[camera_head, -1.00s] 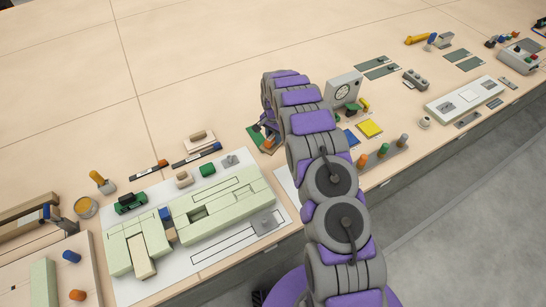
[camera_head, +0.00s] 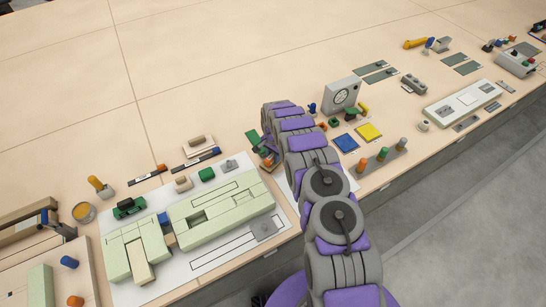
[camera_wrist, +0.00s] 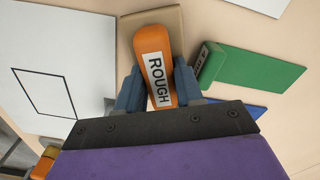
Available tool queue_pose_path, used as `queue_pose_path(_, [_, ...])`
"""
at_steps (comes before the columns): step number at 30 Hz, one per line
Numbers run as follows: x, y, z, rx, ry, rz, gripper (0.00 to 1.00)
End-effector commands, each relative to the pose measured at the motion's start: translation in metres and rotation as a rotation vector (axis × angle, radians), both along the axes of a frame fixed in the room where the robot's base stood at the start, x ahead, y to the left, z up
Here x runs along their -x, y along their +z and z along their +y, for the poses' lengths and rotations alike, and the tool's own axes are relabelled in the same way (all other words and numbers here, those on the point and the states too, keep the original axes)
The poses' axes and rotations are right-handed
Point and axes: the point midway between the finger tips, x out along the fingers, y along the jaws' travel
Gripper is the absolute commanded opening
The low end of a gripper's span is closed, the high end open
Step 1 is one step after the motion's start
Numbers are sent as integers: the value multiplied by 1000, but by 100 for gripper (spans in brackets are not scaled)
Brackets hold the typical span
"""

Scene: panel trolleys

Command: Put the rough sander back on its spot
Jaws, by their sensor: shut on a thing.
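The rough sander (camera_wrist: 155,60), an orange handle with a white "ROUGH" label on a beige block, is between the blue-grey fingers of my gripper (camera_wrist: 158,90) in the wrist view. My gripper is shut on its handle. In the head view my gripper (camera_head: 267,152) is at the far end of my arm, low over the table, partly hidden by the arm. Whether the sander touches the table is unclear. In the wrist view, a white surface with a black four-sided outline (camera_wrist: 48,92) lies left of the sander. I cannot tell which spot belongs to it.
A green labelled block (camera_wrist: 250,75) is close right of the sander in the wrist view. In the head view, a pale green panel (camera_head: 220,212) lies left of my arm. A dial box (camera_head: 342,95), blue square (camera_head: 346,142) and yellow square (camera_head: 369,132) are to the right. The back table is clear.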

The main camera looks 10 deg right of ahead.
Motion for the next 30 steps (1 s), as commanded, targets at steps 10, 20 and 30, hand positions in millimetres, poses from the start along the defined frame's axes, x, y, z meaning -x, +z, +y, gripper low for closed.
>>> queue_pose_path(10, [0,-7,0,-1,0,-1,0])
queue_pose_path(20, [0,-8,0,-1,0,-1,62])
queue_pose_path(30, [0,-5,0,0,0,0,62])
